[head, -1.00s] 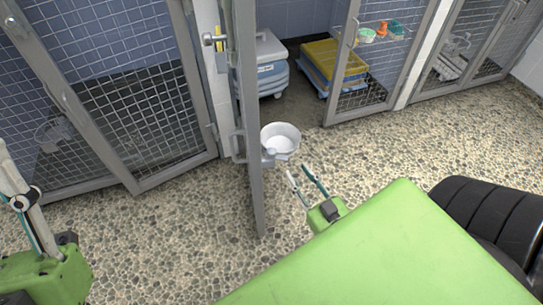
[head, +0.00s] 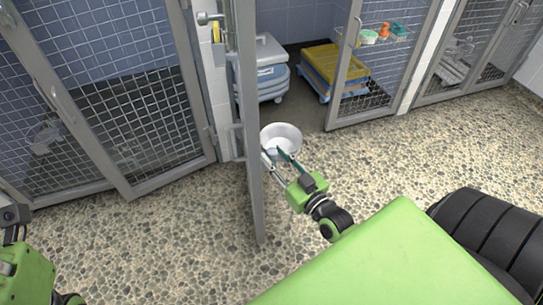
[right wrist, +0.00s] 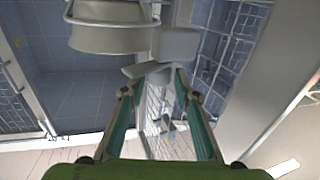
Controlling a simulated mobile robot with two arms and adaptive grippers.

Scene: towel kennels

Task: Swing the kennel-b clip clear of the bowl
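The white round bowl (head: 281,137) sits beside the edge-on open door (head: 252,200) in the head view. It also shows at the top of the right wrist view (right wrist: 108,32). A grey clip lever (right wrist: 147,69) lies below a grey block (right wrist: 176,44), beside the bowl in that view. My right gripper (head: 275,154) is open, its fingertips just below the bowl. In the right wrist view its fingers (right wrist: 152,82) stand apart on either side of the clip lever. I cannot tell whether they touch it. My left gripper (head: 20,250) is cut off by the left edge.
Left of the door stands a mesh kennel door (head: 130,120). Behind are a grey-blue lidded box (head: 270,72) and yellow and blue trays (head: 333,68). Another mesh door (head: 370,60) carries small items on a shelf. The pebbled floor (head: 190,240) is clear.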

